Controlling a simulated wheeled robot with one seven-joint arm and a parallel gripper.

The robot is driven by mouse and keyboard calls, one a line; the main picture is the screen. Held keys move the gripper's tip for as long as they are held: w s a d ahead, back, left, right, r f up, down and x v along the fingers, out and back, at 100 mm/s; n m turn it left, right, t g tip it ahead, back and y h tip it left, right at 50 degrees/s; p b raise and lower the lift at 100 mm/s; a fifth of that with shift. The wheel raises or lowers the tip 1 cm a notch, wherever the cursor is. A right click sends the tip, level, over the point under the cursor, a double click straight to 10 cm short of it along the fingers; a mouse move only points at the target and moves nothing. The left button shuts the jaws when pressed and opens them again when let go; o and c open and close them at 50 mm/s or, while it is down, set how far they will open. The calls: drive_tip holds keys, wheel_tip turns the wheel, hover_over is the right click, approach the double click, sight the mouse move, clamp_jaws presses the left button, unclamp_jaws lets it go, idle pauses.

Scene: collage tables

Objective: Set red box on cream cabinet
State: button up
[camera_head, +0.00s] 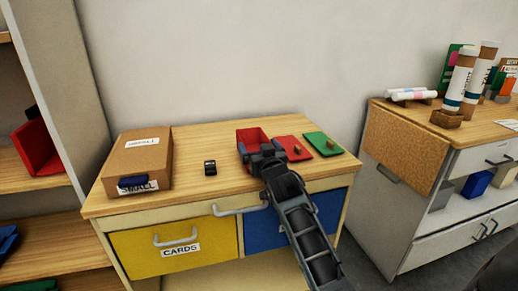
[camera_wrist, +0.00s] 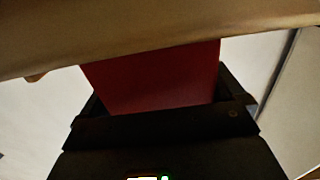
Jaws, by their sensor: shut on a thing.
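The red box (camera_head: 251,136) is at the right half of the wooden top of the cream cabinet (camera_head: 225,131), near the back. My gripper (camera_head: 262,152) is shut on the red box, reaching in from the front right and covering its near side. In the wrist view the red box (camera_wrist: 155,78) sits between the dark fingers, and its far edge meets a tan surface (camera_wrist: 150,35). I cannot tell whether the box rests on the top or is just above it.
A cardboard box (camera_head: 140,160) and a small black object (camera_head: 210,168) stand left. Red (camera_head: 294,148) and green (camera_head: 323,144) flat pieces lie right of the box. The cabinet has yellow (camera_head: 173,246) and blue (camera_head: 262,228) drawers. A shelf (camera_head: 30,175) stands left, a grey cabinet (camera_head: 415,215) right.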

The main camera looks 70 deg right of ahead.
drive_tip(key=shift+f, duration=0.1)
drive_tip(key=o, duration=0.7)
